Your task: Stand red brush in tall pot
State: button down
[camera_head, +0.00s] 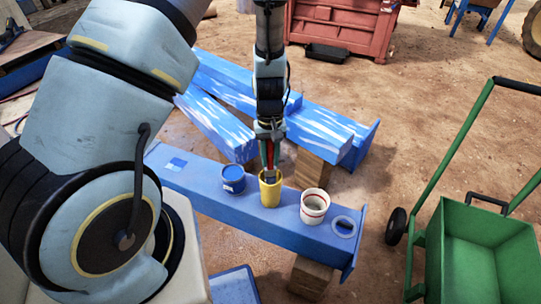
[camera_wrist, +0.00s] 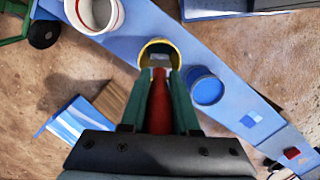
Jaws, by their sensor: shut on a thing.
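My gripper (camera_head: 269,134) is shut on the red brush (camera_head: 269,154) and holds it close to upright, bristles down. In the wrist view the brush (camera_wrist: 159,105) lies between the two green fingers (camera_wrist: 156,95). The yellow tall pot (camera_head: 270,193) stands upright on the blue beam, right below the gripper. The brush's lower end is at the pot's mouth and appears to be inside the rim; how deep is hard to tell. In the wrist view the pot's yellow rim (camera_wrist: 158,41) shows just beyond the fingertips, its near side hidden by brush and fingers.
A blue can (camera_head: 232,187) stands left of the pot on the blue beam (camera_head: 200,196). More painted beams (camera_head: 215,128) lie behind. A green cart (camera_head: 480,245) stands at right.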

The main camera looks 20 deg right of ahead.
aim_at(271, 169)
jog(key=shift+f+b, duration=1.4)
jog(key=shift+f, duration=0.9)
jog(key=c, duration=0.6)
grip_release()
jog(key=shift+r, duration=0.15)
jog(key=r, duration=0.7)
jog(key=w+r, duration=0.1)
jog(key=r, duration=0.2)
jog(key=shift+d+r, duration=0.1)
jog(key=shift+r, duration=0.15)
